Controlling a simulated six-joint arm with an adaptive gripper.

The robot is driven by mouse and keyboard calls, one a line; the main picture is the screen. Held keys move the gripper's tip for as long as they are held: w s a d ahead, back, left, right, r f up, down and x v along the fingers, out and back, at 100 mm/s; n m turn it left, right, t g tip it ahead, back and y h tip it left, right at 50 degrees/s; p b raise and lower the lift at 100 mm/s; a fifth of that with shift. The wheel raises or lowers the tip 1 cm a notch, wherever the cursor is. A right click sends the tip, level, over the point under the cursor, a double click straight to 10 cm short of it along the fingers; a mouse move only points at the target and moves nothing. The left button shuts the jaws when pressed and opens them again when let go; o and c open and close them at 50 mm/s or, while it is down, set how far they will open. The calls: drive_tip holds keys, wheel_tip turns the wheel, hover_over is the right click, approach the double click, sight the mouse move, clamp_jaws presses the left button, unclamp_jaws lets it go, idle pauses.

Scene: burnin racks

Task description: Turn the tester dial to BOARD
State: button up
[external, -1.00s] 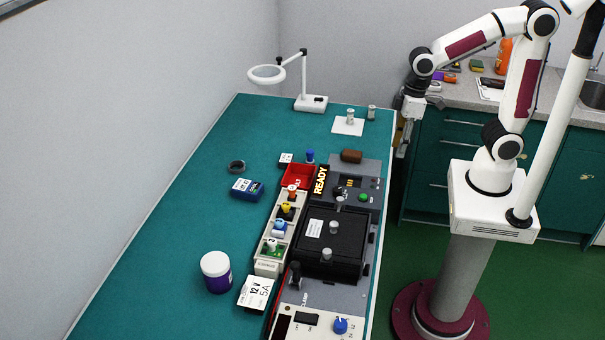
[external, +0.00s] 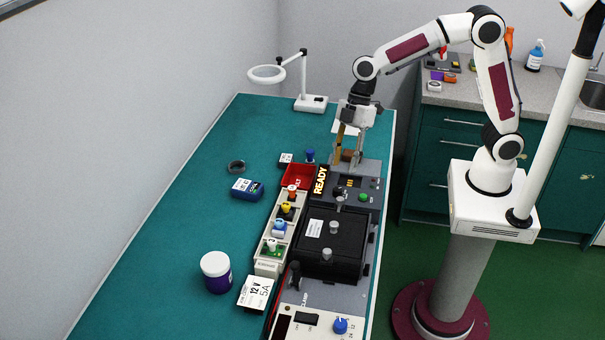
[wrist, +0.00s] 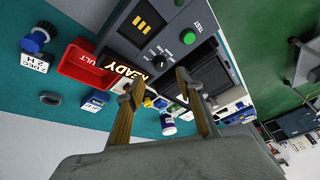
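The tester panel (external: 371,186) is a grey unit at the far end of the rack, with a lit READY sign (external: 320,180). Its black dial (wrist: 163,61) shows in the wrist view just beyond my fingertips; I cannot read which label it points to. A green TEST button (wrist: 188,37) sits near the dial, and also shows in the external view (external: 363,197). My gripper (external: 349,158) is above the far end of the panel, pointing down. In the wrist view my gripper (wrist: 159,81) has its two fingers spread apart with nothing held between them.
A red tray (external: 297,176) lies left of the READY sign. A black lidded box (external: 327,240) with upright knobs stands nearer. A magnifier lamp (external: 310,102) stands behind. The bench's left side is mostly clear.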

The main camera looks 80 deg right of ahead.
sight(338, 188)
drive_tip(key=shift+a+r+n, duration=0.15)
drive_tip(key=shift+n, duration=0.65)
drive_tip(key=shift+x, duration=3.95)
clamp_jaws()
